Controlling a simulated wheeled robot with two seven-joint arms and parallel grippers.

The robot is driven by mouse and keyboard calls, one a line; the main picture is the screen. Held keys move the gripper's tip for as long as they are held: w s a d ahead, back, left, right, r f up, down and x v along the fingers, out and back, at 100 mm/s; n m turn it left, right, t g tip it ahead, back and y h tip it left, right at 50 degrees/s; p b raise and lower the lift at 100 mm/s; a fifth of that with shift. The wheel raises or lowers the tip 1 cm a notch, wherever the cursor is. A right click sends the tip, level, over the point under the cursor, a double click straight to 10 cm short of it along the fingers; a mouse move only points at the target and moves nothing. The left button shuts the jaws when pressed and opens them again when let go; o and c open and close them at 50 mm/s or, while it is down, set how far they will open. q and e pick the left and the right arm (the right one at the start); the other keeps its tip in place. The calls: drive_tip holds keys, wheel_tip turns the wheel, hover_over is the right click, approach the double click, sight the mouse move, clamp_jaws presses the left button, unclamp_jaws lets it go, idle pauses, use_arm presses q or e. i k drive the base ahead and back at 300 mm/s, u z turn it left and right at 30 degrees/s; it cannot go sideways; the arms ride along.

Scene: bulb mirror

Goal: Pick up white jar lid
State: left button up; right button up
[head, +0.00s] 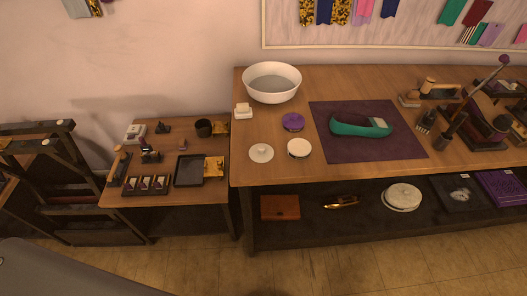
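Two white round things lie on the front left part of the wooden table in the head view. One is a flat white disc with a small knob in its middle (261,152), which looks like a lid. To its right is a white round-topped piece with a dark edge (299,148), like a jar top. I cannot tell for sure which is the white jar lid. A purple round lid (292,122) sits just behind them. Neither of my grippers is in view.
The wooden table (262,180) also holds a white bowl (272,98), a small white block (243,110) and a green shoe (361,127) on a purple mat (340,153). A lower side table with a black tray (189,170) stands at left. Tools crowd the right.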

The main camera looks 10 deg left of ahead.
sight(259, 153)
drive_tip(key=u, duration=2.95)
drive_tip(key=k, duration=1.7)
drive_tip(key=z, duration=2.45)
